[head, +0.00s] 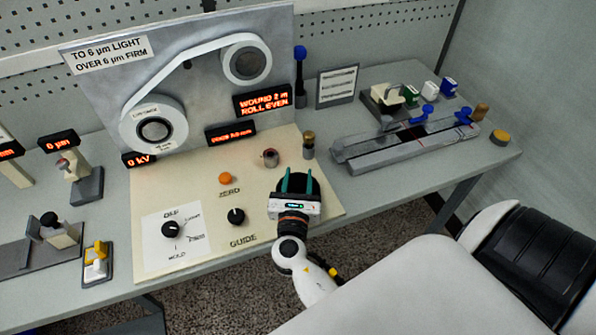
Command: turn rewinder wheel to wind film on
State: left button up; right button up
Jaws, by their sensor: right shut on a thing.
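My right gripper (298,182) reaches over the right front part of the cream panel, pointing away from me. Its two teal fingers stand either side of a dark round piece, which I take to be the rewinder wheel (297,179), and it is shut on it; the gripper body hides much of it. On the upright grey board, a white film band runs from the large lower-left roll (155,130) to the smaller upper-right roll (246,62). A display (263,100) reads "WOUND 2 m ROLL EVEN". My left gripper is out of view.
The panel (180,265) carries an orange ZERO button (226,178), a black GUIDE knob (237,216) and an OFF/HOLD dial (171,230). A brass-topped post (308,144) stands just beyond my right gripper. A long grey fixture (405,148) lies to the right.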

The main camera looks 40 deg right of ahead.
jog(key=shift+m+g+h, duration=0.5)
jog(key=shift+h, duration=0.1)
jog(key=o, duration=1)
jog(key=shift+c, duration=0.2)
